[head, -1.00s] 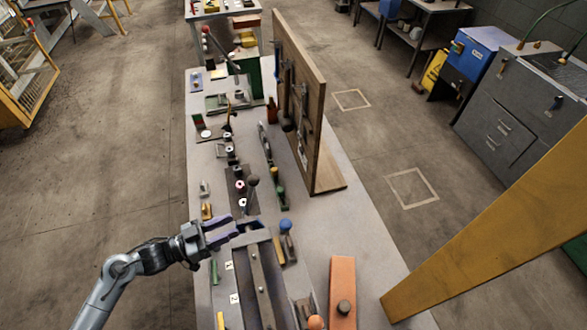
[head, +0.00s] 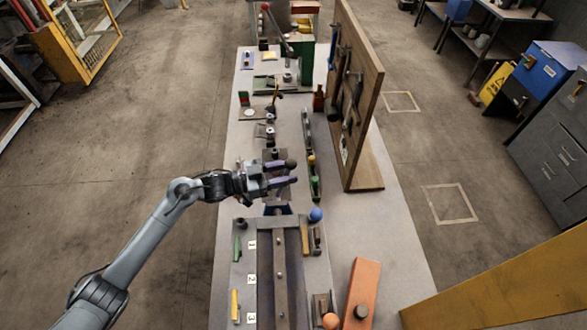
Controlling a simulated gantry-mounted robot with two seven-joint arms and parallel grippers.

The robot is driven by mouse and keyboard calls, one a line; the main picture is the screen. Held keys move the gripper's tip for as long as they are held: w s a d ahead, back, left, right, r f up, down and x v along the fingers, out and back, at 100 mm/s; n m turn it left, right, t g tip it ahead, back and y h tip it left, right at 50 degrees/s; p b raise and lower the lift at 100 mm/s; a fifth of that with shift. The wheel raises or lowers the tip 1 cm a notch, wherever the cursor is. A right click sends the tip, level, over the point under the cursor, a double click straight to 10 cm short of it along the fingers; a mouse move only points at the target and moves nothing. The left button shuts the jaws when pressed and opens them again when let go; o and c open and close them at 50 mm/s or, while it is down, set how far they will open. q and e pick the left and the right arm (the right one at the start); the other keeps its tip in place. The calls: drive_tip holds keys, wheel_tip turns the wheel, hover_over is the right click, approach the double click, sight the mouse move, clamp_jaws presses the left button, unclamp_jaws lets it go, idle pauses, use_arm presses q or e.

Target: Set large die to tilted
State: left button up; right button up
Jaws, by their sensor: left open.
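My left gripper (head: 291,174) reaches in from the left over the middle of the long table. Its two purple fingers point right and are apart, with nothing clearly held between them. A dark grey plate with small round pieces (head: 272,154) lies just beyond and partly under the gripper. A dark ball (head: 291,163) shows right at the far fingertip; I cannot tell whether they touch. I cannot tell for sure which piece is the large die; the gripper hides part of this area. My right gripper is not in view.
A wooden tool board (head: 364,90) stands upright along the table's right side. A grey rail fixture (head: 279,285) marked 1, 2, 3 lies nearer, with a blue ball (head: 316,214) by its far end. An orange block (head: 361,292) lies at front right.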

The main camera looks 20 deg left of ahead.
use_arm(q)
drive_tip(key=shift+x, duration=1.3)
clamp_jaws()
